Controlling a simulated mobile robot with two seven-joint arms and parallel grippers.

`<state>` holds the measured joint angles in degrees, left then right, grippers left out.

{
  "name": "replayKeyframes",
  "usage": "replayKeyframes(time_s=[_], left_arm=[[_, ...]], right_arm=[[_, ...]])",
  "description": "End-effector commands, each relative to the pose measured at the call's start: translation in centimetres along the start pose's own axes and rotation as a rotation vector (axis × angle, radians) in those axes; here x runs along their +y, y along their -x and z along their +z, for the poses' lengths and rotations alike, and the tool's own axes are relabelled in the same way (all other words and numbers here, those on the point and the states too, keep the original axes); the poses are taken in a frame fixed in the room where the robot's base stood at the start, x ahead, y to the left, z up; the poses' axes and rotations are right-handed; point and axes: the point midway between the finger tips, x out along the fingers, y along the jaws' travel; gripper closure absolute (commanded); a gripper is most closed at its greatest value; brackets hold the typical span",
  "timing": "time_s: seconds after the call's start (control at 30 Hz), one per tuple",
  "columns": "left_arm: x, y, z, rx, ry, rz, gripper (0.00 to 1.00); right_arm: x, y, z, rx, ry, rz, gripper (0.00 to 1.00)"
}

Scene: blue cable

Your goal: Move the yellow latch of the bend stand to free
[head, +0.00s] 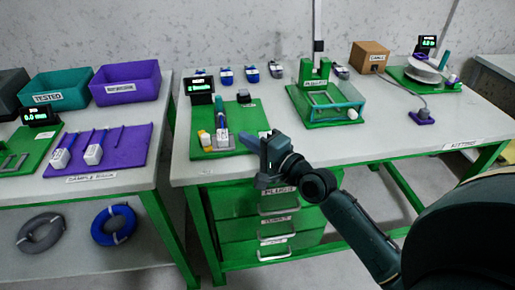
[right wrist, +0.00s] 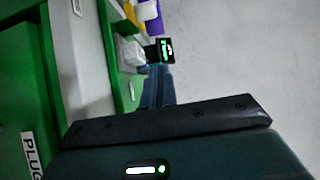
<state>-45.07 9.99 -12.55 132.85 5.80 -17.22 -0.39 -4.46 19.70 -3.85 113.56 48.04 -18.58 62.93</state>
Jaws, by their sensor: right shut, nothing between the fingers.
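A green stand base (head: 240,146) with a dark display (head: 200,86) is near the left end of the middle table; I take it for the bend stand. A small yellow part (head: 204,138), which looks like the latch, is at its front left beside a white and blue block (head: 221,138). Its exact setting is too small to tell. My right gripper (head: 262,142) is shut and empty, to the right of the yellow part and apart from it, by the stand's front right edge. In the right wrist view its fingers (right wrist: 158,86) are together below a lit display (right wrist: 162,50). My left gripper is not in view.
Several blue and dark connectors (head: 251,74) line the table's back. A green fixture with a clear box (head: 335,105) stands right of the stand. Purple (head: 127,82) and teal (head: 56,88) bins are on the left table. Green drawers (head: 265,215) sit below my gripper.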

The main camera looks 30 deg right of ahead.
Motion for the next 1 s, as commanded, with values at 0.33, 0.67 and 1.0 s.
replayKeyframes(time_s=[0.33,0.67,1.0], left_arm=[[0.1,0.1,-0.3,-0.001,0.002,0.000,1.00],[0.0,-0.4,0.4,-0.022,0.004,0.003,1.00],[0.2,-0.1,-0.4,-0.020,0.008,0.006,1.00]], right_arm=[[-0.1,-4.7,2.4,-0.001,-0.005,0.000,1.00],[0.1,-5.0,3.9,0.000,0.001,0.001,1.00],[-0.1,-5.1,4.3,-0.001,-0.001,0.002,1.00]])
